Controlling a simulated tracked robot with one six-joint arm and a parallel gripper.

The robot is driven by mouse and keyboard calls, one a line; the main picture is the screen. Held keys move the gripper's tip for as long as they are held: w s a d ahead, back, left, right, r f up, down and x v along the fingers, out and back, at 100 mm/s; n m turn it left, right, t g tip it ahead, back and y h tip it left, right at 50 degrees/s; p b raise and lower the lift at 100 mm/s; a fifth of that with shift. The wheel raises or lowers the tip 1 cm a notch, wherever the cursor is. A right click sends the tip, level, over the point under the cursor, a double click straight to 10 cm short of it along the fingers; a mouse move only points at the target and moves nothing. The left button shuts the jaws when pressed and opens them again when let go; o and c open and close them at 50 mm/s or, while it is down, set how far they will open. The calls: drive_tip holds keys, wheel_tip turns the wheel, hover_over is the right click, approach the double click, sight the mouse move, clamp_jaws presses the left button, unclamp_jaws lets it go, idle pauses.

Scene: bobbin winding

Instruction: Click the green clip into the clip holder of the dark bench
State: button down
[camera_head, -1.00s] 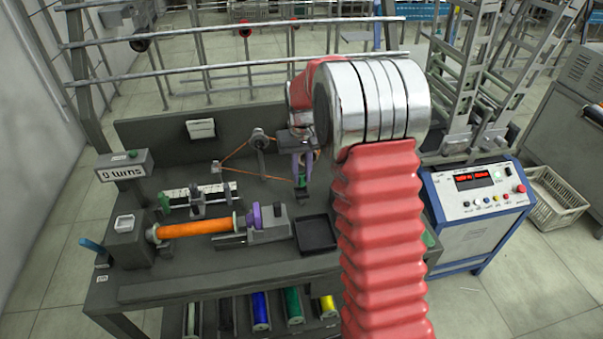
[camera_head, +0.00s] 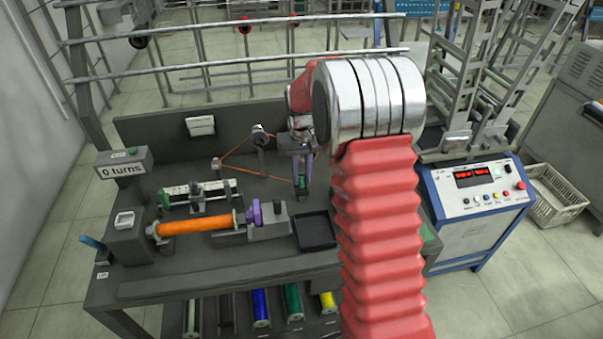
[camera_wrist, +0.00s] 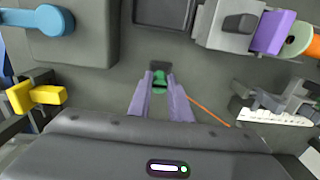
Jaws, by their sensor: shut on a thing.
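The green clip (camera_wrist: 159,82) sits between the purple fingertips of my gripper (camera_wrist: 160,88) in the wrist view. My gripper is shut on it. The clip also shows in the head view (camera_head: 302,183), low over the dark bench (camera_head: 190,283). A small dark block (camera_wrist: 159,66), which looks like the clip holder, lies directly at the clip's far end. I cannot tell whether the clip is seated in it or just touching. An orange thread (camera_head: 262,174) runs from the guide post to the clip.
A black tray (camera_head: 315,232) lies in front of my gripper. An orange bobbin (camera_head: 195,223) and purple-tipped tailstock (camera_head: 268,222) stand to the left. A yellow clip-like part (camera_wrist: 35,95) and blue lever (camera_wrist: 42,20) show in the wrist view. Bare bench surrounds the clip.

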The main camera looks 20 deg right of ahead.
drive_tip(key=shift+f, duration=1.1)
drive_tip(key=c, duration=1.5)
unclamp_jaws()
drive_tip(key=shift+c, duration=0.2)
wheel_tip(320, 180, up, 14)
drive_tip(key=shift+f, duration=0.15)
